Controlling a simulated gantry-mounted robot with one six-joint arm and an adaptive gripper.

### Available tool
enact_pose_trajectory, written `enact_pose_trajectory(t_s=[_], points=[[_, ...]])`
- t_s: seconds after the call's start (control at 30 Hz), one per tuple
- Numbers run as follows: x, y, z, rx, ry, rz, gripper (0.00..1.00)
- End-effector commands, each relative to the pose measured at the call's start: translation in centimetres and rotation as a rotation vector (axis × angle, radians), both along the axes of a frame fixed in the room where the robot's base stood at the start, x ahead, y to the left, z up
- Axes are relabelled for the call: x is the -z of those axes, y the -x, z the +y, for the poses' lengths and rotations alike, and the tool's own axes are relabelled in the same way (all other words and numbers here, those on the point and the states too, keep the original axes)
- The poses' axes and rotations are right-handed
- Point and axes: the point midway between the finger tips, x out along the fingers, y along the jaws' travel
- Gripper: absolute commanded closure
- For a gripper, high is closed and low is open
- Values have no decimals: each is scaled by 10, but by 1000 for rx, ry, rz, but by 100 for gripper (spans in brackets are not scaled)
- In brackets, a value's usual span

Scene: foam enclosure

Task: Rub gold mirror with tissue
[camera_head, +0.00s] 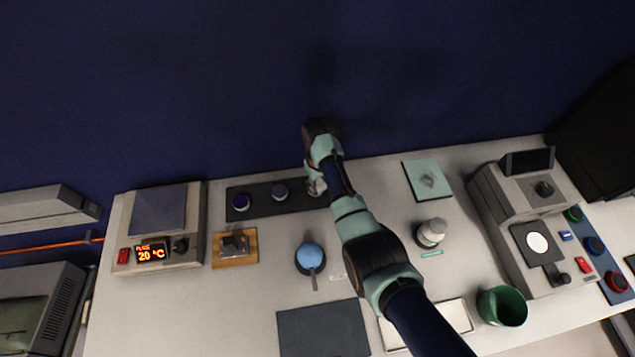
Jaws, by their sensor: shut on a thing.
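My gripper (316,186) is at the right end of a dark strip-shaped mat (262,207) near the back of the bench. It is shut on a small pale thing, mostly hidden by the gripper and my arm; I cannot tell whether it is a tissue. A gold-orange plate (221,263) lies left of the gripper, with a small grey and black piece on it. I cannot tell if this is the gold mirror. A teal square pad (415,168) at the back right carries a small crumpled grey-white thing (428,181), which may be tissue.
A hotplate reading 20 °C (158,210) is at left. A blue round-topped item (309,256), a white bottle (431,233), a green cup (502,306) and a grey instrument (515,230) stand around my arm.

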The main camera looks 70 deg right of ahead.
Motion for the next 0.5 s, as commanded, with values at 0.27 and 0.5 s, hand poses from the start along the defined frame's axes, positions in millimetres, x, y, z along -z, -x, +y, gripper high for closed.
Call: enact_pose_trajectory(t_s=[0.27,0.5], points=[[2,-22,14,-1,1,-1,100],[-28,-27,18,-4,0,0,100]])
